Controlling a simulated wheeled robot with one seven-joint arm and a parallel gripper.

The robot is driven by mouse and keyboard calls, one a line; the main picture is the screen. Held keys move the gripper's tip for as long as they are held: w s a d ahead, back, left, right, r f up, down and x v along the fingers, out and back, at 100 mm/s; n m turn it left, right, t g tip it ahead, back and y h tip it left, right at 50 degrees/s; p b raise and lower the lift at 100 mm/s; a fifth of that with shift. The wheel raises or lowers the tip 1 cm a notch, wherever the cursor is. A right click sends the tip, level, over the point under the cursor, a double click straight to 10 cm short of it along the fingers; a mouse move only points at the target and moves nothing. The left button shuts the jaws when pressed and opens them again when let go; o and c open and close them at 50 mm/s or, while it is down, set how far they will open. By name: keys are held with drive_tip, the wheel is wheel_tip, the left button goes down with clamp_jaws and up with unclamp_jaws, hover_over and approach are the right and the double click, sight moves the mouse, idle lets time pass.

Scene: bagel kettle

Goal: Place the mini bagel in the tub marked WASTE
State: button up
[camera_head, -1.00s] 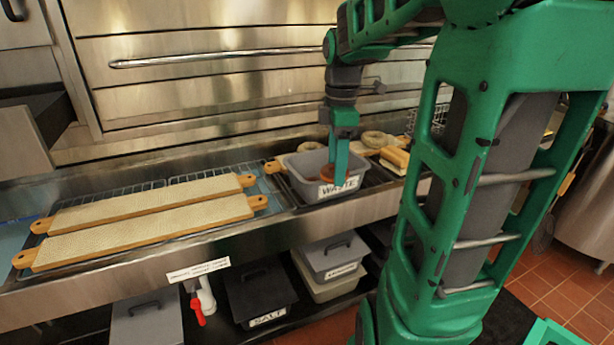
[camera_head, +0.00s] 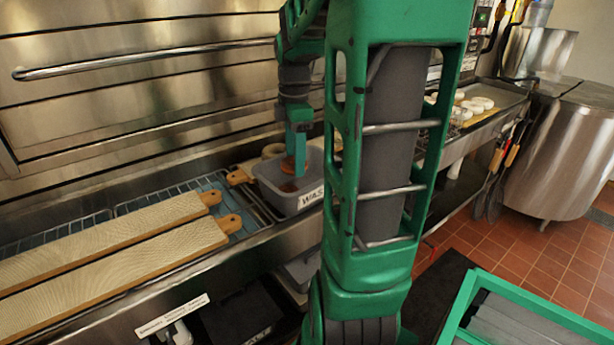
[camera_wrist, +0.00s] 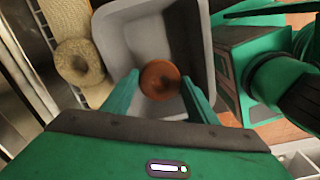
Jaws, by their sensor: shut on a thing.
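The mini bagel (camera_wrist: 160,80) is a small browned round held between the fingertips of my gripper (camera_wrist: 163,92) in the wrist view. The tub (camera_wrist: 115,35) is grey and open-topped, and it lies under the bagel. In the head view the tub (camera_head: 262,187) has a white label on its front, partly hidden by my arm, with "WAS" readable. I cannot tell whether the bagel touches the tub's floor.
A pale bagel (camera_wrist: 78,62) lies on a board just left of the tub. Two long boards (camera_head: 120,235) lie on racks at the left. More bagels (camera_head: 475,103) are on a tray at the far right. A large metal kettle (camera_head: 560,150) stands at the right.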

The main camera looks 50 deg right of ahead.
drive_tip(key=d+f, duration=0.1)
drive_tip(key=s+d+f, duration=0.1)
drive_tip(key=d, duration=0.1)
drive_tip(key=d+f, duration=0.1)
drive_tip(key=d, duration=0.1)
drive_tip(key=shift+s+d+f, duration=0.15)
drive_tip(key=shift+d+f, duration=0.1)
drive_tip(key=shift+f, duration=2.05)
drive_tip(key=shift+f, duration=0.1)
drive_tip(key=o, duration=1)
wheel_tip(320, 180, up, 12)
drive_tip(key=shift+r, duration=0.15)
